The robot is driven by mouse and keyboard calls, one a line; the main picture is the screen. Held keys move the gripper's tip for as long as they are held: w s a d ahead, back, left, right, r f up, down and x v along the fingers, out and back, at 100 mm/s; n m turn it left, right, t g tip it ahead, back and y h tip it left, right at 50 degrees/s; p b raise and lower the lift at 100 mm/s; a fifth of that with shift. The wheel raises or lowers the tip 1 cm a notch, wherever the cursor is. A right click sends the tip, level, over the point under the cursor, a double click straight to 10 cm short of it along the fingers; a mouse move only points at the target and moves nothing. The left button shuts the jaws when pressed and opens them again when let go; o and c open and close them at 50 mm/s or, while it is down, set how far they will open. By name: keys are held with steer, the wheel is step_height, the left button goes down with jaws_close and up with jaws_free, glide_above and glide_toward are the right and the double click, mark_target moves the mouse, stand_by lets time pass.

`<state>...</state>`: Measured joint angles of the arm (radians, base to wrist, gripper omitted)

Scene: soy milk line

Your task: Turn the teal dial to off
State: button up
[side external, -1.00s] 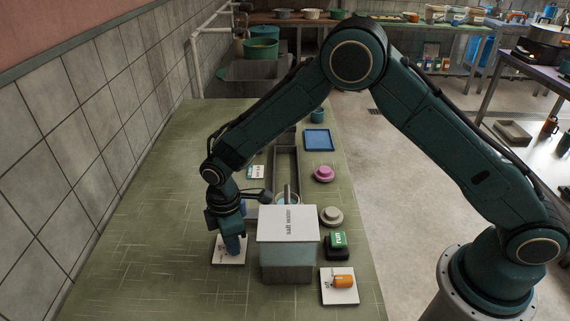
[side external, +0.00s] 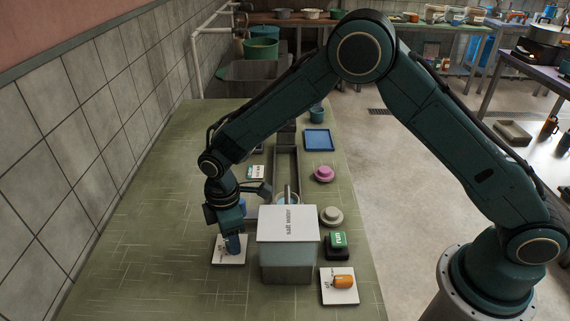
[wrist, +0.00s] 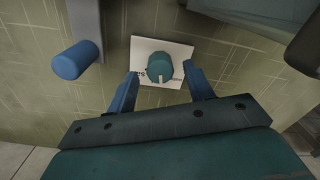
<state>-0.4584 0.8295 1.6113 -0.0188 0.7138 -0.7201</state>
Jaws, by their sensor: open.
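The teal dial (wrist: 160,67) sits on a white plate (wrist: 146,46) in the wrist view, with a pale pointer line toward the bottom of the picture. Small lettering on the plate is partly hidden and too small to read. My gripper (wrist: 161,71) is open, with one blue fingertip on each side of the dial; I cannot tell whether they touch it. In the side view my gripper (side external: 234,245) is low over the white plate (side external: 221,258) and hides the dial.
A salt water box (side external: 287,262) stands just right of my gripper. Beyond it are a green run button (side external: 338,240), an orange knob (side external: 344,282) on a plate, and a pink button (side external: 324,173). A blue cylinder (wrist: 75,60) is close by. The counter's left side is clear.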

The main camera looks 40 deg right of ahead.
step_height(320, 180, up, 12)
stand_by(0.5)
steer(key=shift+w+r, duration=0.1)
steer(key=m, duration=1.4)
steer(key=shift+s+d+r, duration=0.15)
steer(key=shift+s+r, duration=0.05)
steer(key=shift+f, duration=0.15)
step_height(320, 180, down, 14)
steer(key=shift+r, duration=0.2)
stand_by(0.6)
